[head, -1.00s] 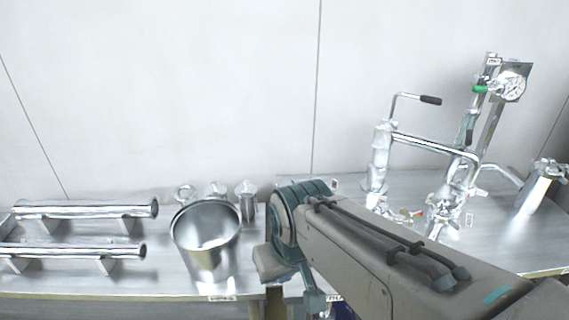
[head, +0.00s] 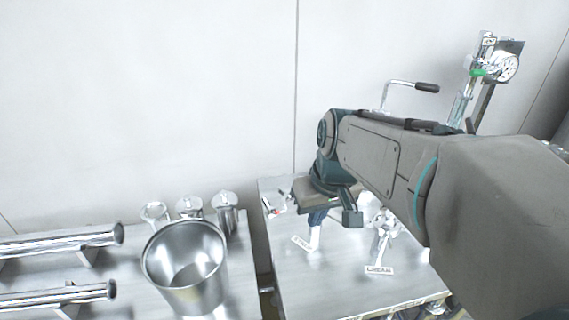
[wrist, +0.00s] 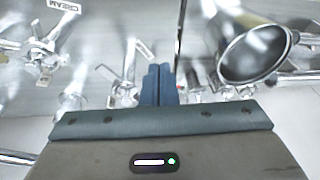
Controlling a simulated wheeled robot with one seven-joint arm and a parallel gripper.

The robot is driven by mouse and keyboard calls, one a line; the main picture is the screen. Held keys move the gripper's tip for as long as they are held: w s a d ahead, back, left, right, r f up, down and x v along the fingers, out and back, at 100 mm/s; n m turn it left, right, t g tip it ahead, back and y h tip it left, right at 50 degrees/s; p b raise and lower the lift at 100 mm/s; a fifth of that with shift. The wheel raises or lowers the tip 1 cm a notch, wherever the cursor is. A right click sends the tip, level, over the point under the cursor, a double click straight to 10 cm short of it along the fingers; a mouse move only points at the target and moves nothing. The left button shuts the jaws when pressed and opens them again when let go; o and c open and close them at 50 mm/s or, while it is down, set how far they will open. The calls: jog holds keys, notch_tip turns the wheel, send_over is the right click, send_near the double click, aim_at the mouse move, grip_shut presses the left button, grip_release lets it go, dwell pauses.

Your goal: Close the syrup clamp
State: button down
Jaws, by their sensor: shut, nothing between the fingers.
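The syrup label (head: 303,243) lies on the right-hand table, with a shiny fitting (head: 314,238) beside it, mostly hidden by my gripper. In the wrist view a metal clamp with a wing-like handle (wrist: 125,78), likely the syrup one, is just left of my fingers. I cannot tell whether it is closed. My gripper (head: 317,222) is over this fitting; its blue fingers (wrist: 158,82) are together and empty. Contact with the clamp cannot be told. A second clamp (wrist: 40,52) stands by the cream label (head: 379,270), which also shows in the wrist view (wrist: 64,5).
A steel bucket (head: 187,270) stands on the left-hand table, with several small metal fittings (head: 190,207) behind it. Two steel pipes (head: 60,243) lie at far left. A gap separates the tables. A bent handle with a black grip (head: 426,87) and a gauge (head: 506,67) rise behind my arm.

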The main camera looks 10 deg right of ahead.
aim_at(283, 203)
jog(key=w+d+f+n+y, duration=0.2)
jog(key=w+d, duration=0.1)
jog(key=w, duration=0.5)
jog(key=w+d+f+n+y+b, duration=0.15)
jog(key=w+d, duration=0.25)
jog(key=w, duration=0.4)
jog(key=w+d+f+n+y, duration=0.1)
jog(key=w+d+n+y, duration=0.15)
jog(key=w, duration=0.65)
jog(key=a+f+m+p, duration=0.1)
jog(key=a+f+p, duration=0.2)
jog(key=a+f, duration=0.5)
jog(key=shift+s+a+g+p, duration=0.3)
jog(key=shift+s+a+p, duration=0.05)
jog(key=shift+a, duration=0.15)
